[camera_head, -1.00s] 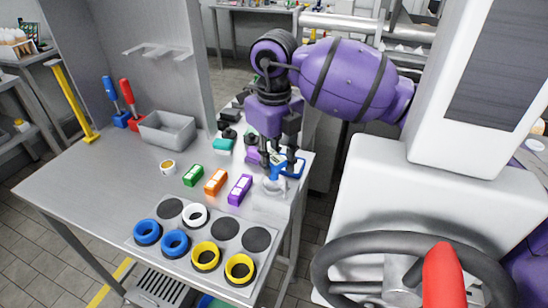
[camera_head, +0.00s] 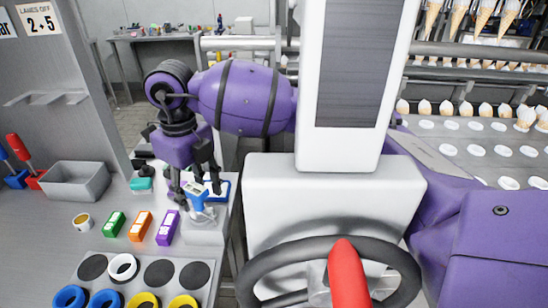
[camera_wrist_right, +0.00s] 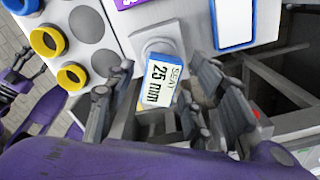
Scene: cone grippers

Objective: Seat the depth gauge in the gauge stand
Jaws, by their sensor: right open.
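A blue-rimmed white pad (camera_head: 222,187) lies just behind the gauge. Green (camera_head: 114,224), orange (camera_head: 140,225) and purple (camera_head: 168,227) blocks stand to the left. Blue and yellow rings (camera_head: 145,300) sit at the front. A grey bin (camera_head: 77,182) is at the left.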

